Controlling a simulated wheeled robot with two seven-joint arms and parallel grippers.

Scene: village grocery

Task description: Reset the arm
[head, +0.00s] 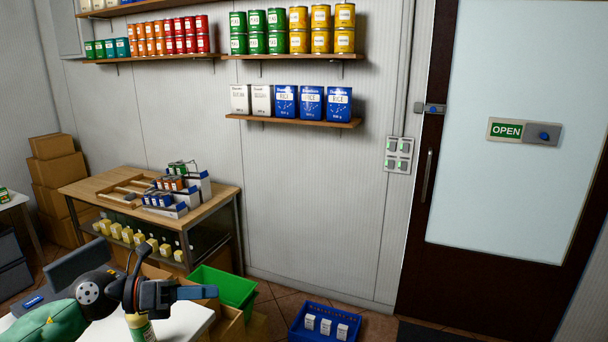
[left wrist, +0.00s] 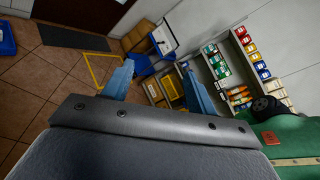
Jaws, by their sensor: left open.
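My left arm, with a green sleeve and dark joints, comes in at the lower left of the head view. Its left gripper (head: 208,291) points right, above the corner of a white table (head: 186,322). In the left wrist view the two blue fingers of the left gripper (left wrist: 158,66) are spread apart with nothing between them. A bottle (head: 140,328) with a yellow-green label stands just below the wrist, partly hidden by it. My right gripper is not in view.
A green crate (head: 236,290) and cardboard boxes are beside the white table. A blue crate (head: 325,325) with white packs is on the floor. A wooden table (head: 215,196) stands behind. Shelves of cans and packs line the wall. A door (head: 500,130) is at right.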

